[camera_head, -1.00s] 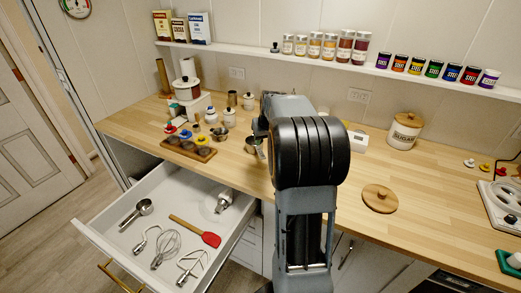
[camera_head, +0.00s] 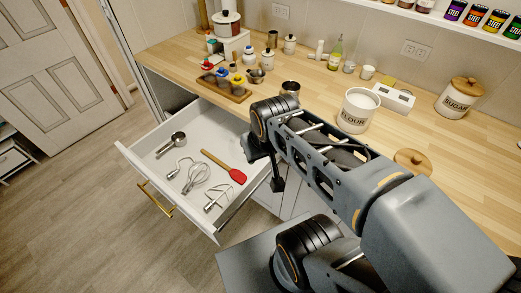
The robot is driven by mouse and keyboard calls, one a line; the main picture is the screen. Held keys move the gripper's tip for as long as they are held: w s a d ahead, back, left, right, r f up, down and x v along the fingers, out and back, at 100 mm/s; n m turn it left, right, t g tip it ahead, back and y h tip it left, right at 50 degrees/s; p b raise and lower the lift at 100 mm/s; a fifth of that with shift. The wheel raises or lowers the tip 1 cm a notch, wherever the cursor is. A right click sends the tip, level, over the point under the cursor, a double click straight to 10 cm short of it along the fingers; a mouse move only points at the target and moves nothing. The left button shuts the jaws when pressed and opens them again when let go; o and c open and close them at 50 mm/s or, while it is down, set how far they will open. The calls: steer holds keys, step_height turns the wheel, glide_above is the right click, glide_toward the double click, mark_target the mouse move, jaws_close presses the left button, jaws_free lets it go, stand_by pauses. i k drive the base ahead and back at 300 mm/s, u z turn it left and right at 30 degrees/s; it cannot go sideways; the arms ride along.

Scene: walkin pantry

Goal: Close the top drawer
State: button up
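The top drawer (camera_head: 232,222) is white and pulled well out from under the wooden counter. Its brass handle (camera_head: 157,200) is on the front panel at the left. Inside lie a metal scoop (camera_head: 172,144), a whisk (camera_head: 196,178), a red spatula (camera_head: 226,167) and metal beaters (camera_head: 217,199). My arm reaches in from the lower right. My gripper (camera_head: 277,184) hangs down beside the drawer's right side, away from the handle. It is small and dark, partly hidden by the wrist, and I cannot tell whether it is open or shut.
The counter (camera_head: 330,110) holds a flour canister (camera_head: 358,110), a sugar canister (camera_head: 461,97), a wooden lid (camera_head: 412,161) and a wooden tray of small items (camera_head: 225,88). A white door (camera_head: 50,75) stands at the far left. The floor (camera_head: 95,225) left of the drawer is clear.

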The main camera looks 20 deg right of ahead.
mark_target(200, 119)
steer(key=k, duration=0.3)
steer(key=u, duration=1.15)
steer(key=i, duration=0.4)
steer(key=u, duration=0.25)
steer(key=k, duration=0.5)
steer(key=u, duration=1.3)
steer(key=i, duration=1)
steer(key=z, duration=0.55)
